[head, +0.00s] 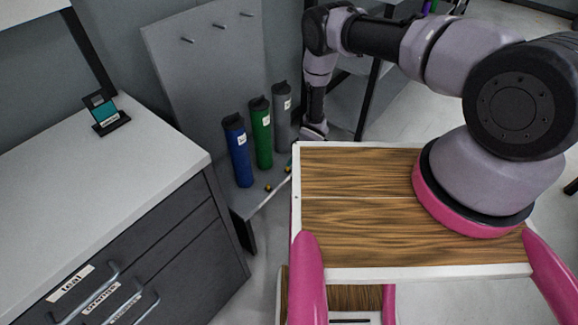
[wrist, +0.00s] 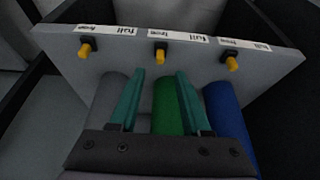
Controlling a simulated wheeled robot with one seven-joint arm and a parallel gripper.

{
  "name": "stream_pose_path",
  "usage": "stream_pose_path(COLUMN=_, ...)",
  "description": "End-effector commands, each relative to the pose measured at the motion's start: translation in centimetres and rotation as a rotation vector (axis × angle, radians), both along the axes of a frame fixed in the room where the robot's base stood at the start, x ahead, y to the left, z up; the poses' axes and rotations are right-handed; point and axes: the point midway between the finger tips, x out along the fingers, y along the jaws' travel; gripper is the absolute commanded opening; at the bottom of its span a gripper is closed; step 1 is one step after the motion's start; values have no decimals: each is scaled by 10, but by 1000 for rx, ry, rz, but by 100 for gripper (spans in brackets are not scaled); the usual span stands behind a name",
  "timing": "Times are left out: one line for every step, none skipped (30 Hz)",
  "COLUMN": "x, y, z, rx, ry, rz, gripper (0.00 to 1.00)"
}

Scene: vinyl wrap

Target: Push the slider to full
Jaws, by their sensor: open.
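Three yellow slider knobs stick out of a grey panel edge in the wrist view: a left one (wrist: 85,50), a middle one (wrist: 160,55) and a right one (wrist: 232,63). Each has a white label strip (wrist: 185,39) above it, its small print upside down; "full" seems to be at each strip's right part. The knobs sit towards the left parts. My gripper (wrist: 160,73) is open and empty, its teal fingers spread just below the middle knob, in front of the green roll (wrist: 167,105). Contact cannot be told. In the head view the gripper is mostly hidden by my body.
Blue (head: 240,155), green (head: 262,135) and grey (head: 282,105) rolls stand against a grey backboard (head: 205,70) with pegs. A counter (head: 100,165) with labelled drawers is at left, bearing a small stand with a teal card (head: 103,108).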

Motion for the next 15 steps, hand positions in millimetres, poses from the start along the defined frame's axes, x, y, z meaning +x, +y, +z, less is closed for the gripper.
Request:
stream_pose_path(x=2, y=3, z=-11, rx=0, ry=-1, rz=2, gripper=48)
stream_pose_path(x=3, y=5, z=-17, rx=0, ry=-1, rz=2, gripper=48)
stream_pose_path(x=5, y=7, z=-24, rx=0, ry=0, rz=1, gripper=48)
stream_pose_path(x=7, y=9, z=-29, rx=1, ry=-1, rz=1, gripper=48)
stream_pose_path(x=8, y=10, z=-34, rx=0, ry=-1, rz=2, gripper=48)
stream_pose_path(x=9, y=12, z=-39, rx=0, ry=0, rz=-1, gripper=48)
stream_pose_path(x=10, y=14, z=-44, rx=1, ry=-1, rz=0, gripper=48)
stream_pose_path(x=12, y=15, z=-47, rx=1, ry=-1, rz=0, gripper=48)
stream_pose_path(x=12, y=17, z=-51, rx=1, ry=1, rz=0, gripper=48)
stream_pose_path(x=13, y=18, z=-54, rx=1, ry=0, rz=0, gripper=48)
stream_pose_path(x=14, y=18, z=-56, rx=1, ry=0, rz=0, gripper=48)
stream_pose_path(x=15, y=19, z=-59, rx=0, ry=0, rz=0, gripper=48)
stream_pose_path(x=15, y=19, z=-61, rx=-1, ry=1, rz=-1, gripper=48)
stream_pose_path(x=15, y=20, z=-62, rx=-1, ry=1, rz=-1, gripper=48)
stream_pose_path(x=16, y=20, z=-63, rx=0, ry=0, rz=0, gripper=48)
